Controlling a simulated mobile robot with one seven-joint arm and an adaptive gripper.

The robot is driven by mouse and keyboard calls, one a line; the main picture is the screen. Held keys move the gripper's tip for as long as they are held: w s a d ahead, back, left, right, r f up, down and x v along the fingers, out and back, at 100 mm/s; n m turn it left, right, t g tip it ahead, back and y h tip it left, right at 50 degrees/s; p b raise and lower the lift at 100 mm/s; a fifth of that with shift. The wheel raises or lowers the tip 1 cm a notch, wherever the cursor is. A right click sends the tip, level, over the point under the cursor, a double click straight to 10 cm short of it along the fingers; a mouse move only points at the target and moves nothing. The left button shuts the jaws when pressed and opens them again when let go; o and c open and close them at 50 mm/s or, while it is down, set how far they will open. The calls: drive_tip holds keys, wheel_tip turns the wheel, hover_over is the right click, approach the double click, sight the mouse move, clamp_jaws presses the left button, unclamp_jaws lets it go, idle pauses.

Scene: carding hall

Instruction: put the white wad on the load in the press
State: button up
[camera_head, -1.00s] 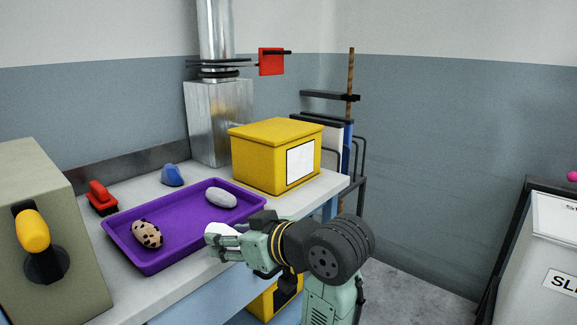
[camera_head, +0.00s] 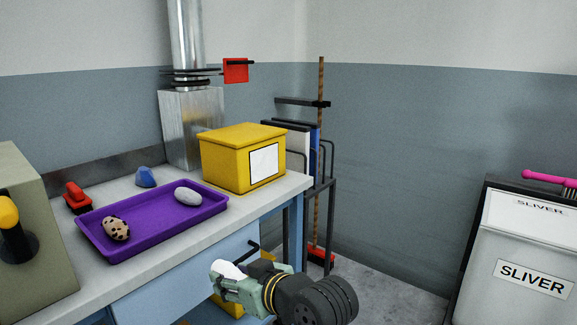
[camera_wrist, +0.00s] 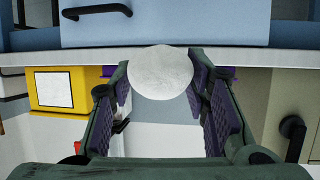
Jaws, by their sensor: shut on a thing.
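My gripper (camera_head: 226,272) is shut on the white wad (camera_wrist: 161,72), which sits between its two fingers in the wrist view. In the head view the wad (camera_head: 229,268) shows at the fingertips, in front of the blue drawer front, below the worktop's edge and clear of the tray. A bin marked SLIVER (camera_head: 528,262) stands at the right with a pink handle (camera_head: 549,178) at its top. I cannot tell whether it is the press, and no load shows in it.
A purple tray (camera_head: 150,243) on the worktop holds a speckled wad (camera_head: 117,228) and a grey-white one (camera_head: 188,196). A yellow box (camera_head: 226,166) stands behind it. A rack with boards (camera_head: 296,140) is beyond the worktop's end. Floor is free between worktop and bin.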

drive_tip(key=w+d+f+m+t+h, duration=0.1)
drive_tip(key=w+d+f+m+h, duration=0.1)
drive_tip(key=f, duration=1.3)
drive_tip(key=w+d+f+m+t+h, duration=0.1)
drive_tip(key=d+f+m+h, duration=0.3)
drive_tip(key=f, duration=1.1)
drive_tip(key=w+d+f+m+t+h, duration=0.2)
drive_tip(key=w+d+f+h, duration=0.1)
drive_tip(key=f, duration=1.2)
drive_tip(key=shift+w+d+f+m, duration=0.2)
drive_tip(key=shift+d+f+m, duration=0.15)
drive_tip(key=shift+d, duration=0.45)
drive_tip(key=shift+r, duration=0.1)
